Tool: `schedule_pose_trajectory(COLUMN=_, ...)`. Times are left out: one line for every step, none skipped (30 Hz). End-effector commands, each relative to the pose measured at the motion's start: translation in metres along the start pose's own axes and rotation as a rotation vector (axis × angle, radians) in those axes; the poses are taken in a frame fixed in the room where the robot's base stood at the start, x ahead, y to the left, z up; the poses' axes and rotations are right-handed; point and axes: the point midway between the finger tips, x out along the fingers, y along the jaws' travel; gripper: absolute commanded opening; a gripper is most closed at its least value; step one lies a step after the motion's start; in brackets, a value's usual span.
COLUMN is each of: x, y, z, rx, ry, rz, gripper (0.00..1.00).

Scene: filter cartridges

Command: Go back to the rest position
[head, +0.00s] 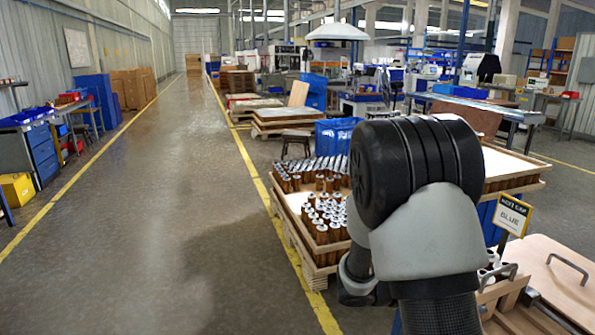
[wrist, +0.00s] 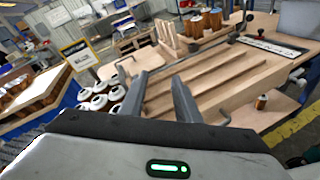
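My gripper (wrist: 160,79) shows in the wrist view with its two dark fingers apart and nothing between them. It is above a slatted wooden tray (wrist: 225,85) with metal handles. In the head view my arm fills the right centre and hides the gripper. Brown cartridges with pale caps (head: 322,217) stand in rows on a pallet left of my arm. Several white-topped cylinders (wrist: 98,102) sit left of the fingers in the wrist view. Brown cartridges (wrist: 194,25) stand in a wooden rack beyond the tray. A single small brown cartridge (wrist: 261,102) stands at the right.
A sign reading BLUE (head: 512,214) stands by a wooden board with a handle (head: 565,272) at the lower right. A blue bin (head: 336,135) stands behind the pallet. The grey floor aisle (head: 190,200) at left is clear, between yellow lines.

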Motion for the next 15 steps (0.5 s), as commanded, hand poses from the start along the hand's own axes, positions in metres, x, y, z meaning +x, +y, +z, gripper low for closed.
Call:
schedule_pose_trajectory(x=-0.007, y=-0.011, z=0.02, rx=0.092, ry=0.049, rz=-0.079, gripper=0.3)
schedule_pose_trajectory(x=-0.011, y=-0.02, z=0.028, rx=0.143, ry=0.08, rz=-0.129, gripper=0.3)
schedule_pose_trajectory(x=-0.018, y=-0.032, z=0.038, rx=0.209, ry=0.123, rz=-0.192, gripper=0.3)
schedule_pose_trajectory(x=-0.025, y=-0.041, z=0.044, rx=0.259, ry=0.157, rz=-0.24, gripper=0.3)
schedule_pose_trajectory(x=-0.031, y=-0.049, z=0.05, rx=0.309, ry=0.192, rz=-0.285, gripper=0.3)
schedule_pose_trajectory(x=-0.042, y=-0.059, z=0.056, rx=0.376, ry=0.241, rz=-0.344, gripper=0.3)
schedule_pose_trajectory(x=-0.05, y=-0.067, z=0.06, rx=0.426, ry=0.28, rz=-0.386, gripper=0.3)
schedule_pose_trajectory(x=-0.059, y=-0.073, z=0.064, rx=0.475, ry=0.319, rz=-0.428, gripper=0.3)
schedule_pose_trajectory(x=-0.071, y=-0.082, z=0.068, rx=0.542, ry=0.373, rz=-0.482, gripper=0.3)
schedule_pose_trajectory(x=-0.081, y=-0.087, z=0.071, rx=0.593, ry=0.414, rz=-0.521, gripper=0.3)
schedule_pose_trajectory(x=-0.091, y=-0.093, z=0.074, rx=0.642, ry=0.458, rz=-0.559, gripper=0.3)
schedule_pose_trajectory(x=-0.105, y=-0.098, z=0.077, rx=0.708, ry=0.517, rz=-0.606, gripper=0.3)
schedule_pose_trajectory(x=-0.116, y=-0.102, z=0.079, rx=0.754, ry=0.56, rz=-0.642, gripper=0.3)
schedule_pose_trajectory(x=-0.127, y=-0.105, z=0.082, rx=0.801, ry=0.604, rz=-0.674, gripper=0.3)
schedule_pose_trajectory(x=-0.14, y=-0.108, z=0.085, rx=0.856, ry=0.658, rz=-0.713, gripper=0.3)
